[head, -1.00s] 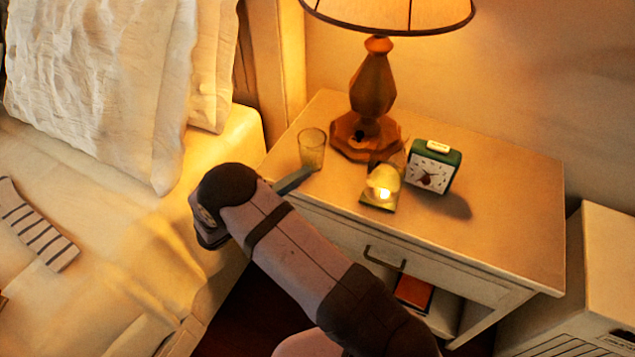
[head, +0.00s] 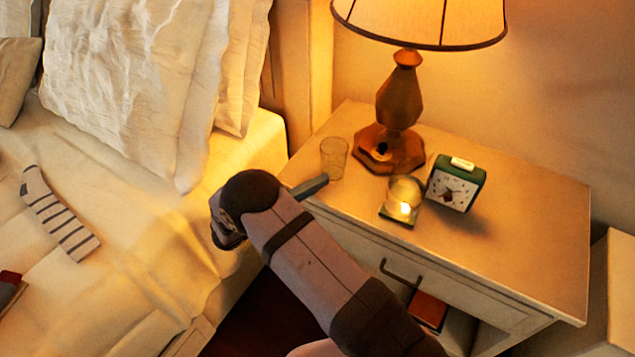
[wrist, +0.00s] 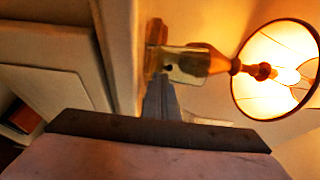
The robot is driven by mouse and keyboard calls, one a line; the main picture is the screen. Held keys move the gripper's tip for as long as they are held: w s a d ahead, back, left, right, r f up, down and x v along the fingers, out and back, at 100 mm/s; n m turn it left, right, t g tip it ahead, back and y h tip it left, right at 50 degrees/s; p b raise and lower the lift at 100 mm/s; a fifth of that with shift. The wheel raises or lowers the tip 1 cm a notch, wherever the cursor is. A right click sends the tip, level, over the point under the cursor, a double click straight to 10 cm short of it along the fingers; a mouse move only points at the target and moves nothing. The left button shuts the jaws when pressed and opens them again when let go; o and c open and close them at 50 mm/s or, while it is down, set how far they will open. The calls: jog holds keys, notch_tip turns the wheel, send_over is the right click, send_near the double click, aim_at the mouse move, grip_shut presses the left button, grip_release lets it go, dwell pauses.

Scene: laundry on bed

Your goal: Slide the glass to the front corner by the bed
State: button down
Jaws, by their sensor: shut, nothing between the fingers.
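The clear glass (head: 333,160) stands upright on the nightstand (head: 520,200), near its left side by the bed and just left of the lamp base. My gripper (head: 322,182) is shut and empty. Its narrow tip reaches over the nightstand's front left edge, low and close to the near side of the glass. In the wrist view the shut fingers (wrist: 160,85) point at the glass (wrist: 187,66), with the lamp behind it. I cannot tell whether the fingertips touch the glass.
The lamp (head: 398,100) stands behind the glass. The bed (head: 150,255) is on the left, with pillows and a striped sock (head: 58,215). The nightstand's right part is clear.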

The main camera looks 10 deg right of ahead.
dwell(0.4)
jog(key=v, duration=1)
notch_tip(320, 180, up, 3)
jog(key=n+t, duration=0.2)
jog(key=n, duration=0.2)
send_over(336, 210)
jog(key=n+t+y, duration=0.1)
jog(key=s+n+t+y, duration=0.1)
jog(key=n+t, duration=0.1)
jog(key=s+f+n+t, duration=0.1)
jog(key=n, duration=0.1)
jog(key=shift+d+t+y+p, duration=0.3)
jog(key=shift+d+t+y, duration=0.05)
jog(key=shift+t+y, duration=0.05)
jog(key=y, duration=0.1)
jog(key=a+f+y, duration=0.1)
jog(key=f+t+y, duration=0.1)
jog(key=y, duration=0.1)
jog(key=shift+s+a, duration=0.15)
jog(key=shift+s, duration=0.15)
jog(key=shift+w+a+m, duration=0.15)
jog(key=shift+m, duration=0.15)
jog(key=shift+f+m, duration=0.1)
jog(key=shift+m, duration=0.7)
jog(key=shift+w, duration=0.1)
